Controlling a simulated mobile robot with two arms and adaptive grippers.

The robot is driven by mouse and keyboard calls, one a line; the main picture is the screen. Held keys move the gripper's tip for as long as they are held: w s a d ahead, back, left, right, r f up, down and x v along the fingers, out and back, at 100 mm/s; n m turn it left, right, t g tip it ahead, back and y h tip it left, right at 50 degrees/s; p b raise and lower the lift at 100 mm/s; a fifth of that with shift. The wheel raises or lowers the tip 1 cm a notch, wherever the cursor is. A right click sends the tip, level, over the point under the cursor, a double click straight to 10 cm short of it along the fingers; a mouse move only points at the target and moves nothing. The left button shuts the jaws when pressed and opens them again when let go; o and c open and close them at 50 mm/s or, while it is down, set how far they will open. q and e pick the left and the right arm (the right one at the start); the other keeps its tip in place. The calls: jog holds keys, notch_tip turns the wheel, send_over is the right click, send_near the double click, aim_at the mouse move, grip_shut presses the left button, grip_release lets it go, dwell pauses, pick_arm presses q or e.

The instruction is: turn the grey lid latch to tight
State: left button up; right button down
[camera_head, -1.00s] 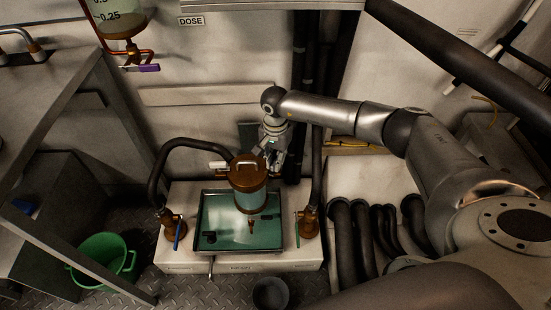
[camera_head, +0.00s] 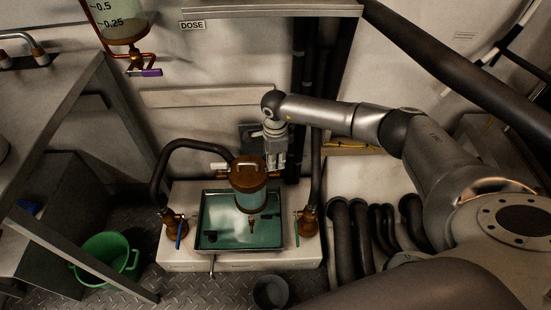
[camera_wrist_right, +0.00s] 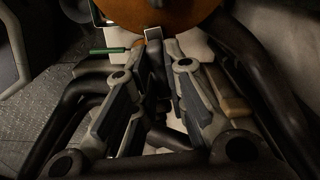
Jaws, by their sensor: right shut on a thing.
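The brown round lid (camera_head: 246,166) sits on the glass cylinder (camera_head: 249,198), which stands upright in the tray. My right gripper (camera_head: 276,166) points down at the lid's right rear edge. In the right wrist view my right gripper (camera_wrist_right: 158,45) has its fingers closed together at the orange-brown lid (camera_wrist_right: 158,12). The small grey lid latch (camera_wrist_right: 153,34) shows at its fingertips, and the gripper is shut on it. The head view does not show the latch clearly, and its angle cannot be told. My left gripper is not in view.
The tray (camera_head: 205,244) holds teal liquid on a white base (camera_head: 175,262). Dark hoses rise on both sides. A green bucket (camera_head: 104,254) stands left on the floor.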

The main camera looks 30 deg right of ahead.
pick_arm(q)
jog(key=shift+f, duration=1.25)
pick_arm(e)
jog(key=shift+m, duration=1.1)
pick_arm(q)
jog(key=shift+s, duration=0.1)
pick_arm(e)
jog(key=c, duration=1.5)
grip_release()
jog(key=shift+r, duration=0.25)
notch_tip(320, 180, up, 12)
jog(key=shift+f, duration=0.2)
